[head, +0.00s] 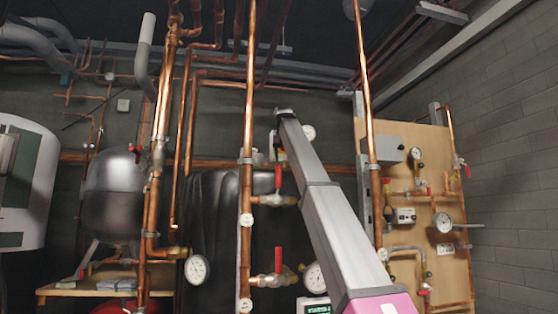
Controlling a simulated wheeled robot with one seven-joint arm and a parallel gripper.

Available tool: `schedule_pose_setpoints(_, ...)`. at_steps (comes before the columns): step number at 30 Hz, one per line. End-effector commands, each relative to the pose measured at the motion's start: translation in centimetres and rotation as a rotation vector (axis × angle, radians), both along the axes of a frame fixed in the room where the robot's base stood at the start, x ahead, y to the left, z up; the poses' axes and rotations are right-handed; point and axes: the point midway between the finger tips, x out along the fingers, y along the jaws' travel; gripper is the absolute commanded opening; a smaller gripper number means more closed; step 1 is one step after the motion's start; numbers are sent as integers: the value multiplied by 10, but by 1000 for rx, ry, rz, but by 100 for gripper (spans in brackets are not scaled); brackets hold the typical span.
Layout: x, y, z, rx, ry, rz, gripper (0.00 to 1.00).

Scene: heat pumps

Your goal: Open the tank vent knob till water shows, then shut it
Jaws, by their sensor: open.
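No vent knob can be made out for certain. Three tanks or vessels show: a white cylinder with a dark green panel (45,180) at the left edge, a dark rounded vessel (113,190) right of it, and a black-covered bulky body (212,225) in the middle behind copper pipes. I cannot tell which one the vent belongs to. No water is seen. My arm (325,210) slants from the lower right up to the middle, with a pink part at its base. My gripper cannot be made out beyond the arm's far end, and the arm hides part of the wall there.
Copper pipes (247,110) rise in front of the middle. Red-handled valves (278,262) sit beside the arm. Round gauges (197,269) hang on the pipework. A wooden board (405,150) with gauges and boxes stands at the right, near a grey block wall (510,150).

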Motion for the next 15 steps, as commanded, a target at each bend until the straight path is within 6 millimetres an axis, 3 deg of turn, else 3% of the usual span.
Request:
schedule_pose_setpoints(8, -1, -2, -3, 0, 0, 1, 52)
schedule_pose_setpoints(10, -1, -2, -3, 0, 0, 1, 35)
schedule_pose_setpoints(13, -1, -2, -3, 0, 0, 0, 3)
schedule_pose_setpoints(15, -1, -2, -3, 0, 0, 0, 2)
